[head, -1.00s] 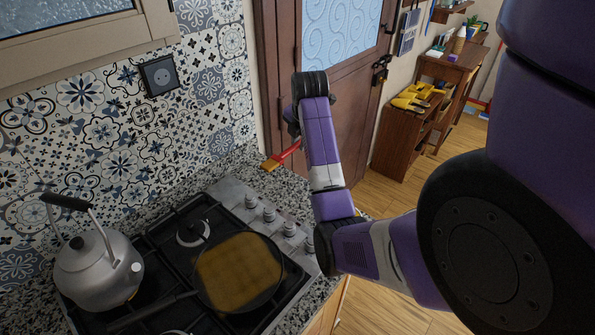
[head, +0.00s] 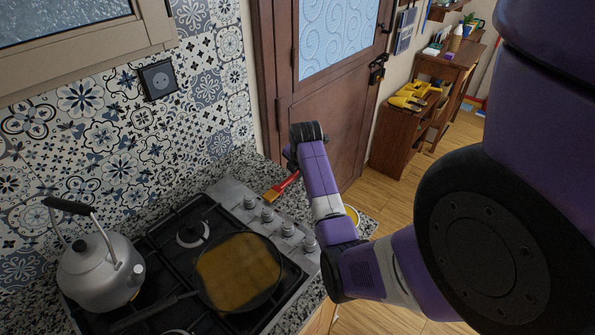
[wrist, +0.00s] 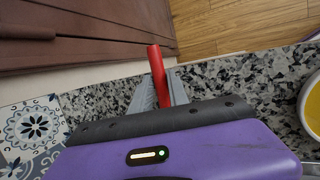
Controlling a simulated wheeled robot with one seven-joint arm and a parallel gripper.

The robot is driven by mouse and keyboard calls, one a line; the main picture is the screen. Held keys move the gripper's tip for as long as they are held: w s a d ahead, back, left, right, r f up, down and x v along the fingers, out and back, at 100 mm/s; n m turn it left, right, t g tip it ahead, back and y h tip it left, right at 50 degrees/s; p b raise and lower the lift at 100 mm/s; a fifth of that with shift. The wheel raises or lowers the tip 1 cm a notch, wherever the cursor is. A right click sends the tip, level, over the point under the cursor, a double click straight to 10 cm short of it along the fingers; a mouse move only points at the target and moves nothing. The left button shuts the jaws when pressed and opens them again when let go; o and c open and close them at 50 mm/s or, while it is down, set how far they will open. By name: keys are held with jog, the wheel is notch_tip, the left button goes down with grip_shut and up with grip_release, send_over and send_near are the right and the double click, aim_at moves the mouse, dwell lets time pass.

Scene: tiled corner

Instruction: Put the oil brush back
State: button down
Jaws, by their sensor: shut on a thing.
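The oil brush has a red handle (wrist: 157,75) and a tan bristle end (head: 270,195). My gripper (wrist: 156,93) is shut on the red handle, which sticks up between the two grey fingers in the wrist view. In the head view the brush (head: 285,185) pokes out to the left of my wrist, bristles pointing down and left, near the back corner of the stove. The fingertips are hidden behind my wrist there.
A pan (head: 240,272) with brown-yellow content and a grey kettle (head: 100,270) stand on the black stove (head: 165,245). Stove knobs (head: 268,214) lie just below the brush. A brown door (head: 330,125) and patterned tile wall (head: 110,130) bound the counter. Bare granite (wrist: 240,85) shows beside the bowl.

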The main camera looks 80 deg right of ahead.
jog(key=shift+f, duration=0.55)
jog(key=c, duration=1.3)
grip_release()
jog(key=shift+f, duration=0.1)
jog(key=shift+s+a+f, duration=0.1)
jog(key=shift+s+a, duration=0.05)
jog(key=shift+s+f, duration=0.1)
jog(key=shift+r, duration=0.65)
jog(key=v, duration=0.4)
jog(key=b+v, duration=0.1)
jog(key=v, duration=0.3)
jog(key=b+v, duration=0.1)
jog(key=v, duration=0.3)
jog(key=shift+w+r, duration=0.2)
jog(key=shift+w, duration=0.05)
